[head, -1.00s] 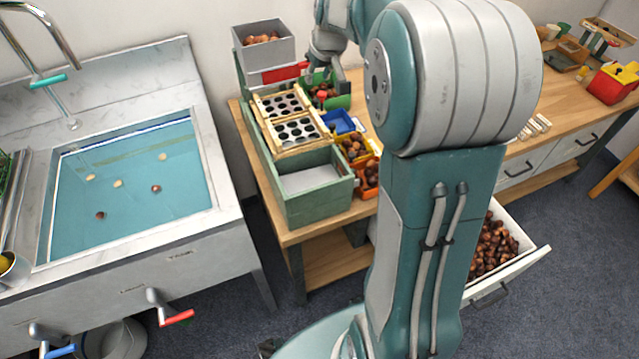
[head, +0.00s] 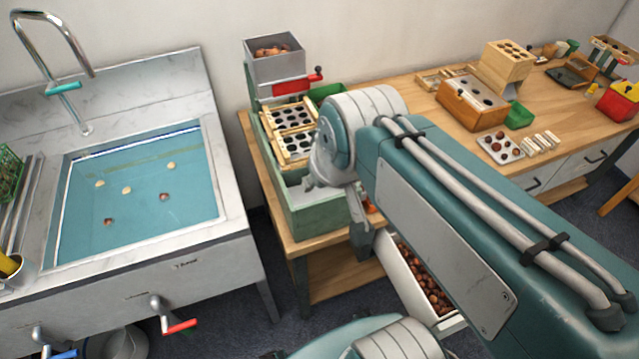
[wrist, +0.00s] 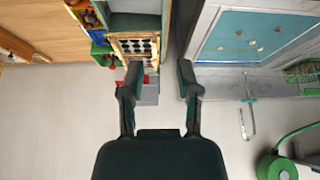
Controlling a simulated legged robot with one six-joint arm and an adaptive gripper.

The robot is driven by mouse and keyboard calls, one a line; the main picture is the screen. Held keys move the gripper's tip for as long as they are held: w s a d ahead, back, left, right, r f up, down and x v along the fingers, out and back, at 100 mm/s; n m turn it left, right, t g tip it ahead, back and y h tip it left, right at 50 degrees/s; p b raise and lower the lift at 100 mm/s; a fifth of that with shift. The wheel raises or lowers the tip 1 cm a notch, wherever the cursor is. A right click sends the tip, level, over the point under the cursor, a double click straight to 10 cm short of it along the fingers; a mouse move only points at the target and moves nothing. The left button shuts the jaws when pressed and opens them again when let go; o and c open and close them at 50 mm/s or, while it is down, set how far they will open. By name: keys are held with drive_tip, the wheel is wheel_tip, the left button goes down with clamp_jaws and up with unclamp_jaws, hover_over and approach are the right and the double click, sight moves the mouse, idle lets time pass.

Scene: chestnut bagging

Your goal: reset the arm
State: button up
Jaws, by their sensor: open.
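My gripper (wrist: 160,80) shows in the wrist view with its two dark fingers apart and nothing between them. In that view it hangs over the gap between the wooden workbench and the sink, with the grey wall filling the lower part. The arm's elbow end covers part of the green sorting station (head: 318,221) on the workbench (head: 420,132).
The sink (head: 205,110) on the left holds water with several floating chestnuts and pale pieces. A grey hopper (head: 275,68) tops the station. An open drawer (head: 408,290) of chestnuts juts out below the bench. A wooden box (head: 470,105) and a white tray (head: 499,148) stand further right.

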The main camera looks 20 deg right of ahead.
drive_tip(key=s, duration=0.1)
drive_tip(key=s+f, duration=0.1)
drive_tip(key=s, duration=0.1)
drive_tip(key=shift+s+a+f, duration=0.1)
drive_tip(key=shift+a+f, duration=0.15)
drive_tip(key=shift+a, duration=0.05)
idle(0.5)
